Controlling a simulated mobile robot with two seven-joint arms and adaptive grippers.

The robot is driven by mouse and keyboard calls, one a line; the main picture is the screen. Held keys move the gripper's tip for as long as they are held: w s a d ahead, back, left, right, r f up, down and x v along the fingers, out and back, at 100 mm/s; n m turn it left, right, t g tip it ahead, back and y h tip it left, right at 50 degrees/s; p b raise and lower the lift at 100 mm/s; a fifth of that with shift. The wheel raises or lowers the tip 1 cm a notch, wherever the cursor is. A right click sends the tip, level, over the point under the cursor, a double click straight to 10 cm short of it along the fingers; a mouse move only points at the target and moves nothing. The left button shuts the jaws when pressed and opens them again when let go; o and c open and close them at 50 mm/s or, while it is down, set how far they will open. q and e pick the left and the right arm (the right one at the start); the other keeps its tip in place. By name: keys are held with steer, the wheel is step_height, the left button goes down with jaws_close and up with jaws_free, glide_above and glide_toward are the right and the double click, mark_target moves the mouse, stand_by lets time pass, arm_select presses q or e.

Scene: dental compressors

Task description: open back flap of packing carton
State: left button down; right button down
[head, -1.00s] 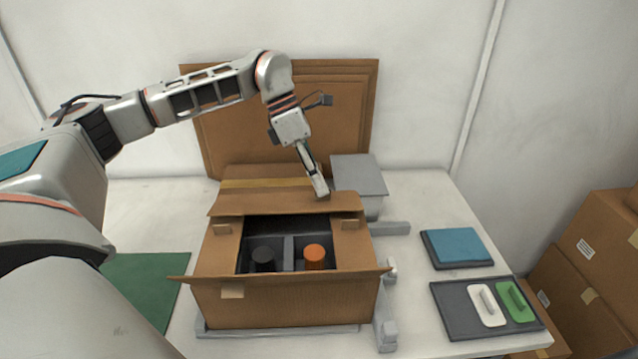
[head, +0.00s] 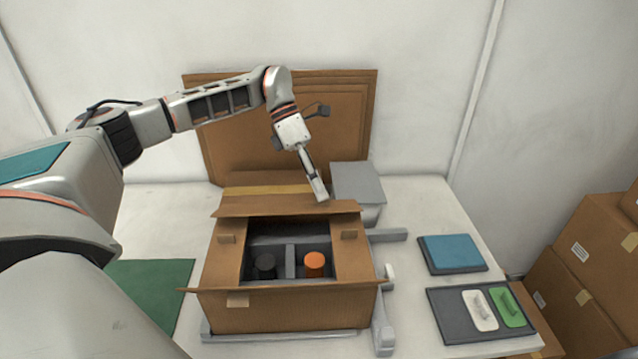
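The brown packing carton (head: 290,311) stands on the table with its top largely open. Its back flap (head: 275,204) is tilted up and back along the rear edge, with a tape strip across the cardboard behind it. Inside show grey dividers, a dark round part (head: 264,264) and an orange-topped part (head: 314,262). The front flap (head: 290,287) is folded outward. My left gripper (head: 321,196) points down at the back flap's right part, its fingers close together and seemingly touching the flap. Nothing shows between the fingers. My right gripper is out of view.
A grey box (head: 358,184) stands right behind the carton, close to my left gripper. Flat cardboard panels (head: 340,120) lean on the back wall. At right lie a blue pad (head: 452,252) and a dark tray (head: 450,312). A green mat (head: 150,285) is at left.

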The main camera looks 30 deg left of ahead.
arm_select(q)
steer(key=shift+w+a+r+g+p, duration=0.15)
steer(key=shift+g+p, duration=0.2)
steer(key=shift+g, duration=0.05)
steer(key=shift+w+a+n+g+h, duration=0.2)
steer(key=shift+w+n+g+h, duration=0.1)
steer(key=shift+h, duration=0.3)
steer(key=shift+w, duration=0.1)
steer(key=shift+w+a+g+h, duration=0.15)
steer(key=shift+a+g+h, duration=0.05)
steer(key=shift+g+h, duration=0.25)
steer(key=shift+w+a+g+h, duration=0.2)
steer(key=shift+w+g+h, duration=0.05)
steer(key=shift+g, duration=0.1)
steer(key=shift+w+a+n+b, duration=0.1)
steer(key=shift+n+b, duration=0.2)
steer(key=shift+b, duration=0.1)
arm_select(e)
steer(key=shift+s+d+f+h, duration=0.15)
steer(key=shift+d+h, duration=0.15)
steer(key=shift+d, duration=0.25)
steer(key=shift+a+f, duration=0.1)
